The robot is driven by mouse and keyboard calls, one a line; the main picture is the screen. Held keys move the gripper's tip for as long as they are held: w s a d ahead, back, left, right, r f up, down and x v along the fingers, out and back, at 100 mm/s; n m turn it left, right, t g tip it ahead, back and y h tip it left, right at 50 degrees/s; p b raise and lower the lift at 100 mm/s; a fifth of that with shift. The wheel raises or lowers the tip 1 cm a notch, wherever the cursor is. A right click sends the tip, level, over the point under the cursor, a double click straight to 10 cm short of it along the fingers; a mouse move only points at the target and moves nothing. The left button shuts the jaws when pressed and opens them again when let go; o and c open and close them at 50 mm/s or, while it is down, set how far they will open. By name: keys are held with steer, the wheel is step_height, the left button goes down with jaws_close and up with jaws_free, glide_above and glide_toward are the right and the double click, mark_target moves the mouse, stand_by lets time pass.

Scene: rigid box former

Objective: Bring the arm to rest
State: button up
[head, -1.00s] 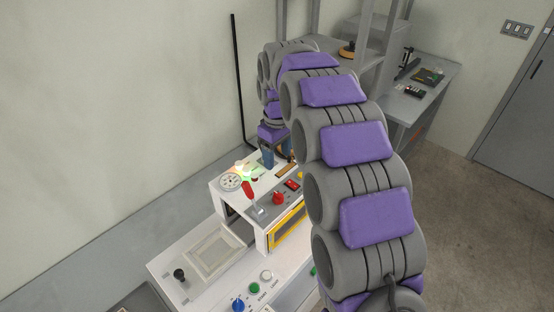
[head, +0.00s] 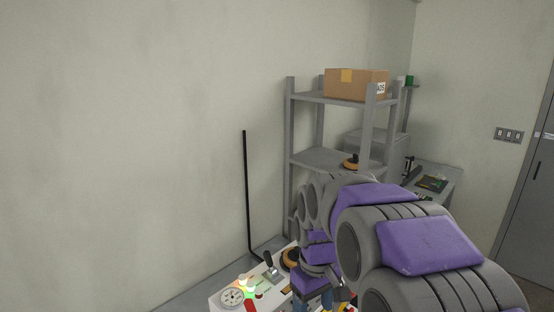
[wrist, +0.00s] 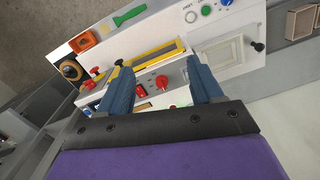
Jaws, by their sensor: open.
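My arm reaches from the lower right of the head view, with purple pads on grey links. My gripper (head: 326,300) shows at the bottom edge of the head view, partly cut off. In the wrist view my gripper (wrist: 162,84) has its two blue fingers spread apart with nothing held between them. The white box former (wrist: 228,26) lies beyond the fingers, with a red knob (wrist: 162,82), a red switch (wrist: 141,91) and a yellow-edged panel (wrist: 155,56). The head view shows only part of its top (head: 219,301).
A grey shelf rack (head: 290,140) carries a cardboard box (head: 355,84). A side bench (head: 448,184) stands at the right rear. A black upright bar (head: 246,190) is near the wall.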

steer(key=s+d+f+m+b, duration=0.1)
steer(key=s+d+f+m, duration=0.2)
steer(key=s, duration=1.1)
steer(key=s+d+f+m+g+b, duration=0.1)
steer(key=s+d+f+m, duration=0.2)
steer(key=s, duration=1.1)
steer(key=shift+s+f+b, duration=0.25)
steer(key=shift+f+b, duration=0.1)
steer(key=shift+f, duration=0.25)
